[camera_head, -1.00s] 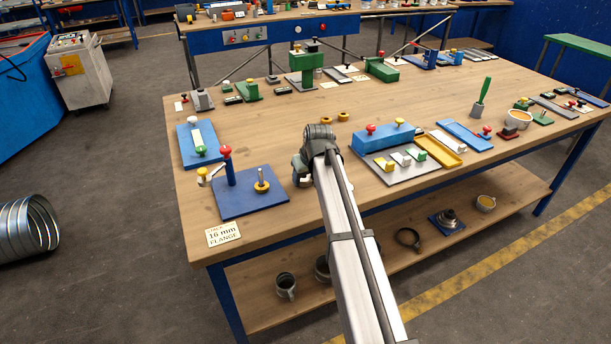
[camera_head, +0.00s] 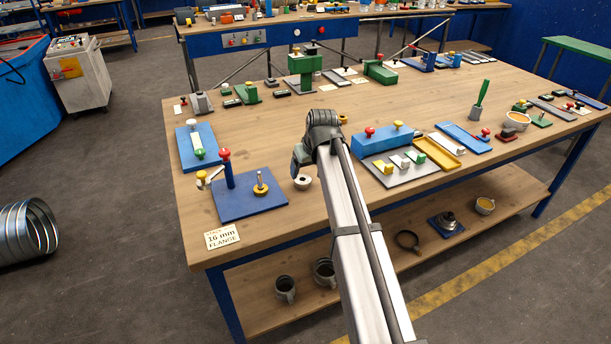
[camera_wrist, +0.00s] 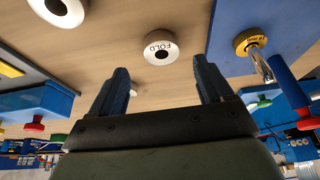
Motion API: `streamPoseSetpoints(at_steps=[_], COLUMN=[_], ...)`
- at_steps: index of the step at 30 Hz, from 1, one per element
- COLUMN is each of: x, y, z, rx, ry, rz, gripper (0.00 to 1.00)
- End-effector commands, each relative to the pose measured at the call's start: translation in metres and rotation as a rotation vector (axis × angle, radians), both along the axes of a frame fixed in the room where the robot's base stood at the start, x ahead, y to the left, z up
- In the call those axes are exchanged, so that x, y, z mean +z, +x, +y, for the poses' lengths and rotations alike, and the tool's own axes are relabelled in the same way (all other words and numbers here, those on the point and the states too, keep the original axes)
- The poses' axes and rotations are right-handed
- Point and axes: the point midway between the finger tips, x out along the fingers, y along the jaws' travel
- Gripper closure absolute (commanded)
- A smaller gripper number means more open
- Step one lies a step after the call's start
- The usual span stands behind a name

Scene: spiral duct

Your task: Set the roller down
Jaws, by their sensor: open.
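A white roller (camera_head: 302,182) with a dark centre hole lies on the wooden bench, right of the blue plate (camera_head: 245,207). In the wrist view the roller (camera_wrist: 160,48) shows its end face, marked FOLD. My gripper (camera_wrist: 160,67) is open and empty, its two dark fingers apart, with the roller beyond the tips and clear of them. In the head view my gripper is mostly hidden by my arm. On the blue plate a yellow roller (camera_head: 261,187) sits on a pin, beside a blue post with a red knob (camera_head: 225,154).
Another white roller (camera_wrist: 60,8) is cut off at the wrist view's upper left. A grey tray (camera_head: 392,181) with small blocks and a blue block (camera_head: 375,142) stand to the right. A card (camera_head: 222,237) reads 16 mm FLANGE. Bare wood lies around the white roller.

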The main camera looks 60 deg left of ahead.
Motion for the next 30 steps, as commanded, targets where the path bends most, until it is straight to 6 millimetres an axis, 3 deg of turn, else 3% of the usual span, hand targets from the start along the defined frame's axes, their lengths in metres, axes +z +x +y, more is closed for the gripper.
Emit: streamPoseSetpoints(at_steps=[6, 12, 30], x=[0.033, 0.05, 0.053], y=[0.0, 0.0, 0.0], z=[-0.014, -0.021, -0.022], rx=[0.0, 0.0, 0.0], ry=[0.001, 0.0, 0.0], rz=[0.0, 0.0, 0.0], gripper=[0.2, 0.2, 0.2])
